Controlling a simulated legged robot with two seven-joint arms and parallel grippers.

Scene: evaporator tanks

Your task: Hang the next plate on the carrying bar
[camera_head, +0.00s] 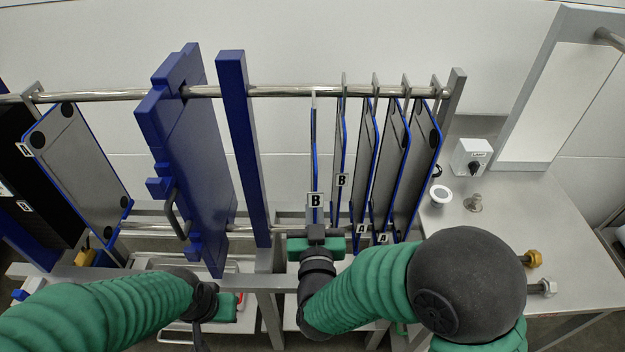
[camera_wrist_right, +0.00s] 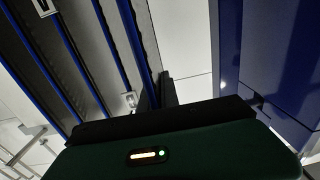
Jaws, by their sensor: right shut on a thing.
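The carrying bar (camera_head: 275,91) is a shiny rail across the head view. A thin plate with a blue edge and a "B" label (camera_head: 314,150) is seen nearly edge-on, upright, its top at the bar; I cannot tell whether its hook bears on it. My right gripper (camera_head: 318,231) is shut on this plate's lower part, just below the label. Several more blue-edged plates (camera_head: 393,150) hang to its right, labelled A and B. In the right wrist view, plates (camera_wrist_right: 75,55) rise beyond the gripper body. My left gripper (camera_head: 226,308) is low at left, its fingers unclear.
A blue post (camera_head: 243,150) and a thick blue block with a handle (camera_head: 185,150) stand left of the held plate, with a gap between. Another plate (camera_head: 80,160) hangs at far left. A grey bench (camera_head: 500,240) with knobs and a switch box (camera_head: 472,157) is at right.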

